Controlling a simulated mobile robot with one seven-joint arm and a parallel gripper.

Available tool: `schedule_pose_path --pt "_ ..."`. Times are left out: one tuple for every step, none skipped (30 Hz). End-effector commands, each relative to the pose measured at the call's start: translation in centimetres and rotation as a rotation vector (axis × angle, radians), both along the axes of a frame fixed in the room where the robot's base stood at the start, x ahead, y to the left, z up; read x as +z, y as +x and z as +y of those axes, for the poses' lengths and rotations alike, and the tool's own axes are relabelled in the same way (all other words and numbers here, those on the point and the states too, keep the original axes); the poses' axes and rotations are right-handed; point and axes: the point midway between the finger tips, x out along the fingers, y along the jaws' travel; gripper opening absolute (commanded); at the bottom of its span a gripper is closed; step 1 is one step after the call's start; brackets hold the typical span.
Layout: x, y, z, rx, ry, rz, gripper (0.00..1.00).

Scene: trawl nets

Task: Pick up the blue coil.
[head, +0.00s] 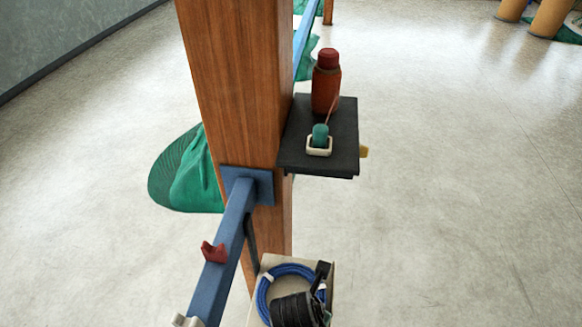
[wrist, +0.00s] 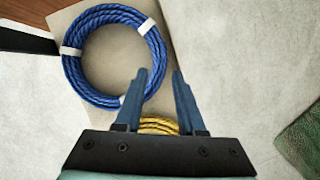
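The blue coil (head: 263,292) is a ring of blue rope with white bands, lying flat on a pale shelf (head: 254,313) low on the post. In the wrist view the coil (wrist: 82,87) fills the upper left. My gripper (wrist: 161,74) is open, its two blue-grey fingers pointing towards the coil. In that picture the left fingertip is over the coil's inner edge and the right one is outside it, with the coil's right side between them. I cannot tell the height gap. In the head view my dark gripper (head: 292,310) hides part of the coil.
A yellow coil (wrist: 158,126) shows behind my fingers. A wooden post (head: 235,80) carries a blue rail (head: 222,265) with a red hook (head: 214,252). A dark shelf (head: 290,155) above holds a red bottle (head: 326,85) and a small cream tray (head: 319,152). The floor to the right is clear.

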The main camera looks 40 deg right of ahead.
Motion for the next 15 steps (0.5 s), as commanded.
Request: schedule_pose_path --pt "-0.2 0.0 -0.1 0.0 0.001 0.0 0.39" --pt "-0.3 0.1 -0.1 0.0 0.0 0.0 0.39" --pt "-0.4 0.1 -0.2 0.0 -0.001 -0.001 0.39" --pt "-0.6 0.1 -0.2 0.0 0.0 -0.001 0.39" --pt "-0.7 0.1 -0.2 0.0 0.001 0.0 0.39" --pt "-1.0 0.2 -0.3 -0.001 0.001 0.001 0.39" --pt "-1.3 0.2 -0.4 -0.001 0.001 0.001 0.39" --pt "-1.6 0.2 -0.5 -0.002 0.001 0.002 0.39" --pt "-2.1 0.4 -0.6 -0.002 0.001 0.002 0.39" --pt "-2.5 0.4 -0.7 -0.002 0.001 0.002 0.39" --pt "-2.8 0.5 -0.8 -0.001 0.001 0.001 0.39" --pt "-3.3 0.6 -0.9 0.0 0.001 0.001 0.39" --pt "-3.7 0.7 -1.1 -0.001 0.0 0.001 0.39" --pt "-4.0 0.7 -1.2 -0.001 0.001 0.001 0.39" --pt "-4.4 0.7 -1.3 -0.001 0.0 0.0 0.39"
